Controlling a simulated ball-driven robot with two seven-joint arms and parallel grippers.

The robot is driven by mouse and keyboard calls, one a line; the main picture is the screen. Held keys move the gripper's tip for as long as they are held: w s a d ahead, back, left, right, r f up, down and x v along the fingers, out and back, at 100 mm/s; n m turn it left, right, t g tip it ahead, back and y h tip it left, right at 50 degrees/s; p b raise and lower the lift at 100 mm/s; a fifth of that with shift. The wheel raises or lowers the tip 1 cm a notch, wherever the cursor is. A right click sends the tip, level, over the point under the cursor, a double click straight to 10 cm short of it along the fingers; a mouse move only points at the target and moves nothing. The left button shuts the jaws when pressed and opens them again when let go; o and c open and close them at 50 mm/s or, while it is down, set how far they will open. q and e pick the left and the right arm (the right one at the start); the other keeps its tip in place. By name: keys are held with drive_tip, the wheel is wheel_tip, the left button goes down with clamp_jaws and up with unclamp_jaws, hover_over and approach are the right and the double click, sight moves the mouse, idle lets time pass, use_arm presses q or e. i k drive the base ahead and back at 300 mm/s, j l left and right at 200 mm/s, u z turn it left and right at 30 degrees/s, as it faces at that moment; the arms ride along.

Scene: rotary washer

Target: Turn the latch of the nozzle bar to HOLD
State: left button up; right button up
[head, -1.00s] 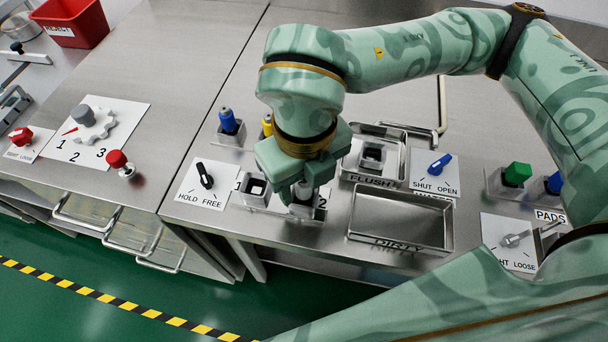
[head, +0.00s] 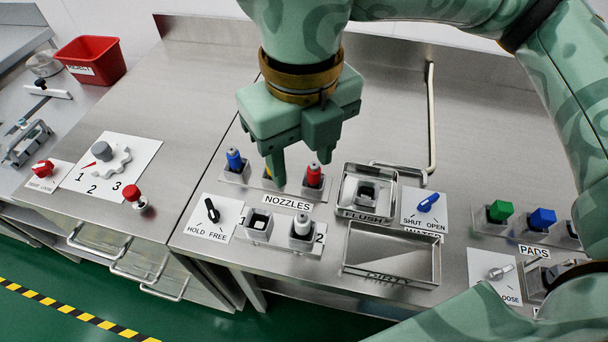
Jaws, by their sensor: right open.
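The latch (head: 211,211) is a black lever knob on a white plate (head: 198,227) marked HOLD at left and FREE at right. Its narrow end leans up and left; I cannot tell which mark it is set to. My right gripper (head: 299,171) is open and empty, above the nozzle rack behind the bar and apart from the latch. It partly hides the yellow nozzle. My left gripper is not in view.
Blue (head: 234,160) and red (head: 313,175) nozzles stand in the rack. The flush box (head: 347,190), dirty tray (head: 435,262) and water valve (head: 428,202) are to the right. A red knob (head: 133,194) stands left of the latch plate, with bare steel between.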

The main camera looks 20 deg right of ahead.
sight(214, 215)
drive_tip(key=k+j, duration=0.85)
